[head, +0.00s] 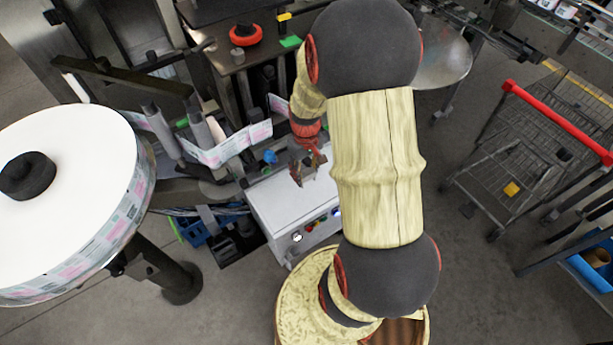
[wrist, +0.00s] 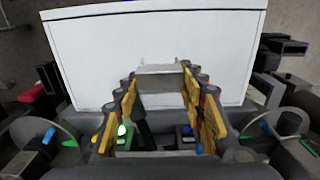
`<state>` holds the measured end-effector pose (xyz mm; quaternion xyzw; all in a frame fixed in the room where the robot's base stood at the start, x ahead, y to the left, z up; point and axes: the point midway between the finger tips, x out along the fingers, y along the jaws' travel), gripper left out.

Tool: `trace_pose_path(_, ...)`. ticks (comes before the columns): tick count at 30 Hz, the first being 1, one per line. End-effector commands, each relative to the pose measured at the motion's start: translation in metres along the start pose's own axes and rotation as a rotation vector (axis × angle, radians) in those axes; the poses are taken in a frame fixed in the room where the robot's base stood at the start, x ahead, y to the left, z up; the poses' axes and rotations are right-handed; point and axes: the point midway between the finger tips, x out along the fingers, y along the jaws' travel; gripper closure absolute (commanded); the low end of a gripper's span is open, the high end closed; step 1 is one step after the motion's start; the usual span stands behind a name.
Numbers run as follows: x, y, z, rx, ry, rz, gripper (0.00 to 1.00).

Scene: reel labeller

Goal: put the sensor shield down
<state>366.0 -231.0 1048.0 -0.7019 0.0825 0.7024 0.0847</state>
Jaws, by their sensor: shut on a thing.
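The sensor shield (wrist: 161,77) shows in the wrist view as a small light grey bracket between the fingertips of my gripper (wrist: 160,95). My gripper is shut on it, with yellow-padded fingers at its left and right sides. In the head view my gripper (head: 307,168) is over the white control box (head: 292,208), beside the labeller. The shield cannot be made out clearly there. The white top of the box (wrist: 155,40) fills the upper middle of the wrist view, beyond the shield. I cannot tell whether the shield touches it.
A large white reel (head: 75,190) stands at the left, with a label strip (head: 232,145) running near my gripper. Buttons line the box's front. A red-handled cart (head: 520,160) stands right; floor between is clear.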

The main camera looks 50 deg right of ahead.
Motion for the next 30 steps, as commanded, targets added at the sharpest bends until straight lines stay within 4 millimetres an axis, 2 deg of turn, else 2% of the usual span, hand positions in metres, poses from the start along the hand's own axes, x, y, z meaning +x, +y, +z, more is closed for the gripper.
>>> trace_pose_path(8, 0.016, 0.009, -0.009, -0.001, -0.001, 0.000, 0.90)
trace_pose_path(15, 0.045, 0.010, -0.010, -0.001, -0.001, -0.001, 0.90)
trace_pose_path(27, 0.051, 0.010, -0.010, -0.001, 0.001, 0.000, 0.90)
trace_pose_path(28, 0.050, 0.010, -0.010, -0.001, 0.001, 0.000, 0.58)
trace_pose_path(30, 0.050, 0.010, -0.010, -0.001, 0.000, 0.000, 0.54)
